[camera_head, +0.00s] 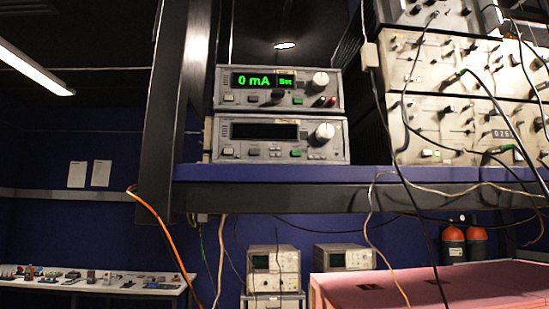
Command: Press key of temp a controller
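Two controller boxes are stacked on a blue shelf (300,174). The upper box (263,80) has a lit green display (257,82) reading "0 mA" and "Set", with a round knob (321,80) and small keys below. The lower box (219,124) has a dark display (262,131), a round knob (325,131), and several small keys, including a green one (296,153). I cannot read any label that tells which is temp a controller. My gripper is not in view.
Larger instrument racks (440,65) with cables stand at the right of the shelf. A dark post (170,110) rises at its left. Loose cables hang in front at the right. Below are a pink foam enclosure (430,292) and a white table (90,285) with small items.

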